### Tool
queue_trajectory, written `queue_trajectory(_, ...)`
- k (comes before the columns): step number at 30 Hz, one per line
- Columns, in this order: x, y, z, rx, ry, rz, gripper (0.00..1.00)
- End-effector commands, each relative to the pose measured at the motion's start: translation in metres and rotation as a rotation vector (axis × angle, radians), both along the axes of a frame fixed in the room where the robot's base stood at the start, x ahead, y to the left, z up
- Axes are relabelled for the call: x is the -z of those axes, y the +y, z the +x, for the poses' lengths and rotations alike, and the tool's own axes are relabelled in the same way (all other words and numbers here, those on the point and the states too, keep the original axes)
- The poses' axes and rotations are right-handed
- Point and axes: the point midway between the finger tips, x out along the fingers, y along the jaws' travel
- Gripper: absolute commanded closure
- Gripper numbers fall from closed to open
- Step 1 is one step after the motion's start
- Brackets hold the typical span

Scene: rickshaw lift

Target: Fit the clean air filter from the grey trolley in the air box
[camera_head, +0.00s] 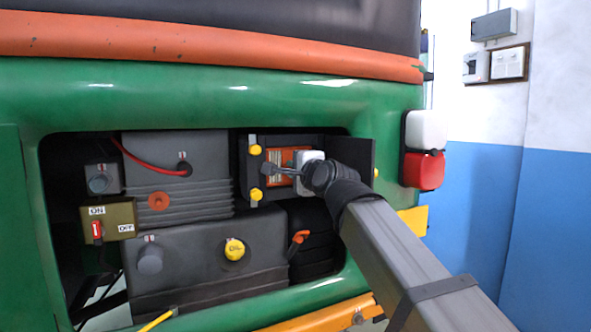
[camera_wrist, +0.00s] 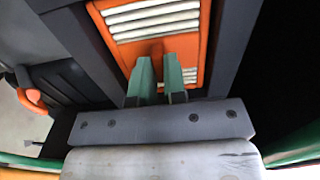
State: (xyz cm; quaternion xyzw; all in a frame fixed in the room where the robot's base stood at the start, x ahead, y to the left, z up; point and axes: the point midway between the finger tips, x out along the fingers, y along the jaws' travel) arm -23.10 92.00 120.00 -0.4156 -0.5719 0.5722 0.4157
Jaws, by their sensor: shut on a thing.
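The air filter, an orange frame with pale pleats, shows in the head view (camera_head: 274,156) partly behind my gripper, and close up in the wrist view (camera_wrist: 160,18). It lies within the opening of the dark air box (camera_head: 252,172), whose dark walls flank it in the wrist view (camera_wrist: 85,50). My gripper (camera_head: 268,171) is in front of the filter, and its two green fingers (camera_wrist: 159,62) are shut on the filter's middle. The grip point itself is hidden between the fingers. I cannot tell whether the filter is fully seated. The grey trolley is not in view.
Yellow knobs (camera_head: 255,150) stand at the air box's left edge. A dark open flap (camera_head: 358,153) is on its right, close to my arm. The green body rim (camera_head: 240,95) bounds the bay. An orange-handled part (camera_head: 300,237) sits below.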

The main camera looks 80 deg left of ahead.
Motion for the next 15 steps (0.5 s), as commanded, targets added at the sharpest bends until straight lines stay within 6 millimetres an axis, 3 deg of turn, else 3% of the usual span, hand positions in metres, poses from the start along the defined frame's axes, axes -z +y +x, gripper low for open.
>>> queue_trajectory(15,-0.0002,0.0036,-0.0012,0.0,0.0,0.001,1.0)
